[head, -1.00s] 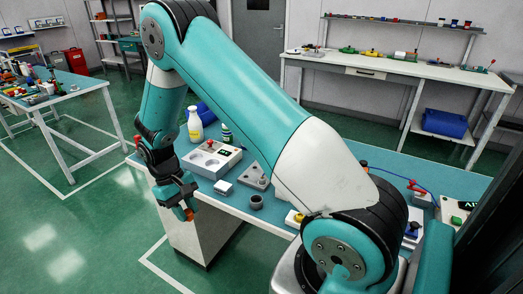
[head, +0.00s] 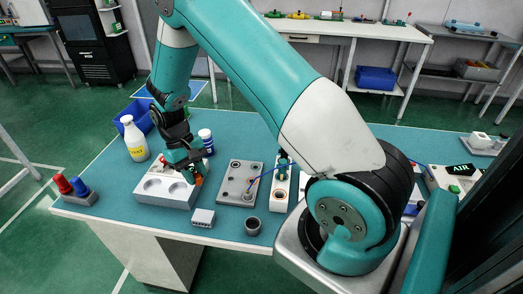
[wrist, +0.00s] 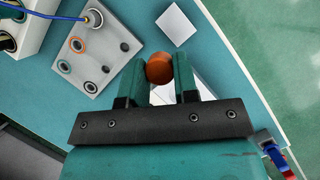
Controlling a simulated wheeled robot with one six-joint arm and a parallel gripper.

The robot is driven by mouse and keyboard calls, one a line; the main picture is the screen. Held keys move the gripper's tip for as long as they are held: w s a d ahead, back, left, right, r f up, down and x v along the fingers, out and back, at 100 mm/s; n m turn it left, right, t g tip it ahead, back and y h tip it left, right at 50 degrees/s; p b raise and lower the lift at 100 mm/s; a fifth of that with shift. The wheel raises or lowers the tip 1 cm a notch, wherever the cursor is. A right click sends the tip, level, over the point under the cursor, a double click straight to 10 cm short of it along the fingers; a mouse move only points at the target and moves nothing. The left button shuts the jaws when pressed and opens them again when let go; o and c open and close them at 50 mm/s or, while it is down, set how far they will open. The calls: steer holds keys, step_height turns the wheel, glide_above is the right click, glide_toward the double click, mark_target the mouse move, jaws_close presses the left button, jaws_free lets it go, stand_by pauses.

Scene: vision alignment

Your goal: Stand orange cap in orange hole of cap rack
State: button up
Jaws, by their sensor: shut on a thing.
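The orange cap (wrist: 158,69) is between the two fingers of my gripper (wrist: 172,72), which is shut on it. In the head view, my gripper (head: 194,176) hangs over the white block, with the orange cap (head: 198,180) showing at its tip. The cap rack (head: 233,188) looks like the grey plate right of my gripper. In the wrist view, the cap rack (wrist: 98,65) lies up and left of the held cap, apart from it. The orange-ringed hole (wrist: 77,44) shows there and looks empty.
A white block with round recesses (head: 150,201) lies below my gripper. A small white box (head: 202,218) and a dark cup (head: 253,225) stand nearby. A blue cable ends at the rack.

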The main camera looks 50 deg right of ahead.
steer(key=d+f+m+y+b, duration=0.2)
steer(key=d+f+m, duration=0.1)
steer(key=d+m, duration=0.2)
steer(key=m+t+b, duration=0.4)
steer(key=m+t, duration=0.4)
steer(key=m, duration=1.4)
glide_above(249, 182)
steer(key=s+d, duration=0.1)
step_height(249, 182, down, 3)
steer(key=f+b, duration=0.4)
steer(key=shift+d, duration=0.2)
steer(key=shift+y, duration=0.3)
steer(key=shift+r+p, duration=0.2)
steer(key=shift+p, duration=0.25)
steer(key=shift+f, duration=0.3)
steer(key=shift+f+b, duration=0.3)
steer(key=shift+f, duration=0.15)
steer(key=shift+f, duration=0.7)
